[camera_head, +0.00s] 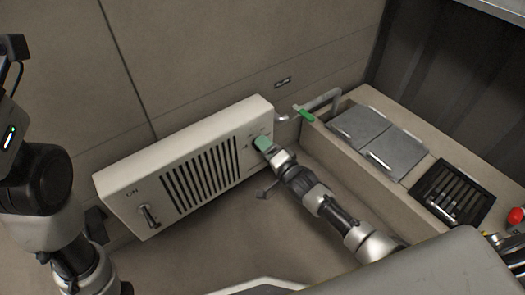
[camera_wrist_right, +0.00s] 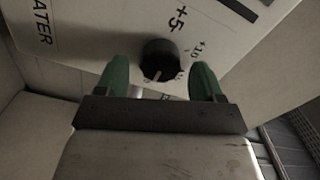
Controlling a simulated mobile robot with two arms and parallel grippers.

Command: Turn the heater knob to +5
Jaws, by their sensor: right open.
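The heater (camera_head: 128,182) is a long cream box with a black slotted grille, standing against the wall in the head view. Its round black knob (camera_wrist_right: 160,56) shows in the right wrist view, with a pale mark at its lower edge. A printed "+5" lies above the knob, and "+10" lies to its upper right. My right gripper (camera_wrist_right: 160,66) is open, with one green finger on each side of the knob; contact cannot be told. In the head view the right gripper (camera_head: 262,144) hides the knob. Only arm links of my left arm show.
An ON switch (camera_head: 148,215) sits at the heater's left end. A beige counter with grey lids (camera_head: 360,128) and a black grate (camera_head: 452,192) stands to the right.

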